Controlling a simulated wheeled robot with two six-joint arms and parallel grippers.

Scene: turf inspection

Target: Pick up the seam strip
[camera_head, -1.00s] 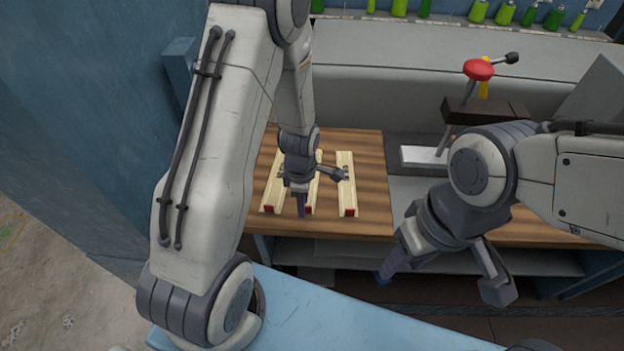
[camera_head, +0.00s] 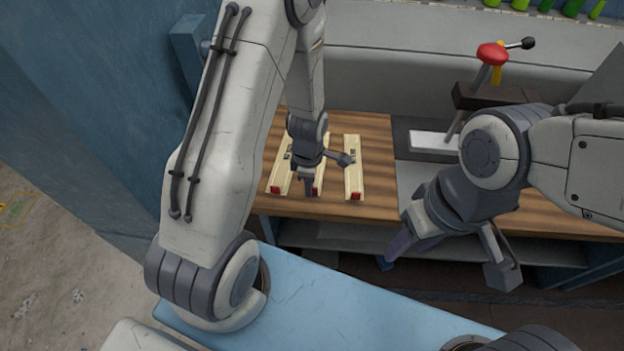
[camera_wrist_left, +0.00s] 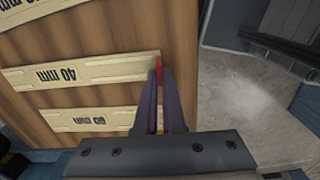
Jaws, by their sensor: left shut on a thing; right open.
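Three pale wooden strips with red ends lie side by side on the wooden bench top: a left strip (camera_head: 279,176), a middle strip (camera_head: 318,177) and a right strip (camera_head: 353,168). In the left wrist view the middle strip (camera_wrist_left: 85,73) reads "40 mm", and a lower strip (camera_wrist_left: 95,119) and an upper strip (camera_wrist_left: 95,18) lie on either side. My left gripper (camera_head: 309,188) points down at the near end of the middle strip, hiding part of it. Its fingers (camera_wrist_left: 159,75) are shut on the strip's red end (camera_wrist_left: 159,63). My right gripper (camera_head: 445,266) is open and empty in front of the bench.
The wooden bench top (camera_head: 380,150) has bare room right of the strips. A tool with a red knob (camera_head: 492,53) and a white plate (camera_head: 433,142) stand at the back right. A blue wall (camera_head: 90,100) borders the left.

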